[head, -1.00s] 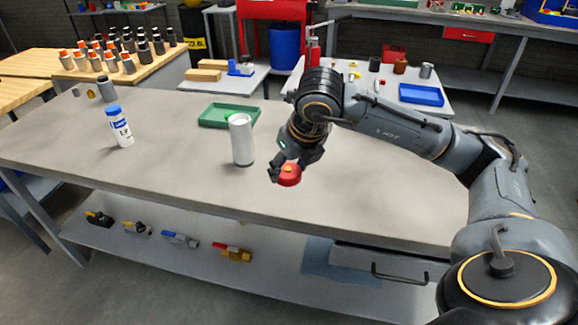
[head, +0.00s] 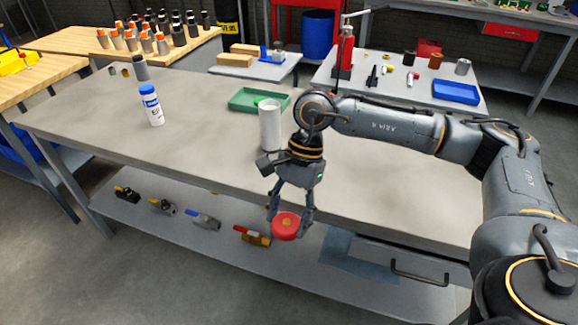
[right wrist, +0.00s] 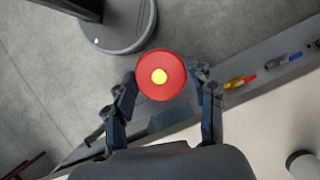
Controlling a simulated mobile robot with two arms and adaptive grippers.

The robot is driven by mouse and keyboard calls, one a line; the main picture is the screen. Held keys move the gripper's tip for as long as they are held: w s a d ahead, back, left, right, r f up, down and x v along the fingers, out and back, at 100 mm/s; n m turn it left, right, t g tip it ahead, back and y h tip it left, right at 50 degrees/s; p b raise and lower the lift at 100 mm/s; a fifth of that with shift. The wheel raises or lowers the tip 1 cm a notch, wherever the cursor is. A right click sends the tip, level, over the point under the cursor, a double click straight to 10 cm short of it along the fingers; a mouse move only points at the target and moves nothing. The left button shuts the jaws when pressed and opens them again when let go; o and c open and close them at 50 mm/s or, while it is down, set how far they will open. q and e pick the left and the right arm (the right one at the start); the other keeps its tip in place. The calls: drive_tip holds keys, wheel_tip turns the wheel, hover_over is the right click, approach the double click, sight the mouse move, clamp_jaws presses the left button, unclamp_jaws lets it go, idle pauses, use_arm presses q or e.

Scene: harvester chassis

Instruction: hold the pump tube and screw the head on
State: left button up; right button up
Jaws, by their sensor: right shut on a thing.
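The red pump head (head: 286,226), a round cap, is between the fingers of my right gripper (head: 291,217). The gripper is shut on it, in front of the table's front edge. In the right wrist view the red head (right wrist: 161,76) shows a yellow centre between the fingertips (right wrist: 163,84). The white pump tube (head: 269,126) stands upright on the table, behind and left of the gripper and apart from it. A pale round thing at the lower right of the wrist view (right wrist: 303,164) may be the tube. My left gripper is not in view.
A green tray (head: 244,99) lies behind the tube. A white bottle with a blue cap (head: 151,105) and a grey cylinder (head: 141,69) stand at the left. The lower shelf (head: 185,229) holds several valve-like parts. The table's middle is largely clear.

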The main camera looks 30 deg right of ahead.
sight(286, 235)
drive_tip(key=s+n+h, duration=0.1)
drive_tip(key=n, duration=0.2)
drive_tip(key=a+n+g, duration=0.1)
drive_tip(key=n, duration=0.2)
drive_tip(key=s+a+n+g+h, duration=0.1)
drive_tip(key=n, duration=0.2)
drive_tip(key=shift+s+f+h, duration=0.3)
drive_tip(key=shift+s+f, duration=0.05)
drive_tip(key=shift+f, duration=0.05)
drive_tip(key=n, duration=0.1)
drive_tip(key=s+n+h, duration=0.1)
drive_tip(key=n, duration=0.1)
drive_tip(key=shift+s+a+f+n, duration=0.1)
drive_tip(key=shift+s+f+n, duration=0.05)
drive_tip(key=shift+n, duration=0.15)
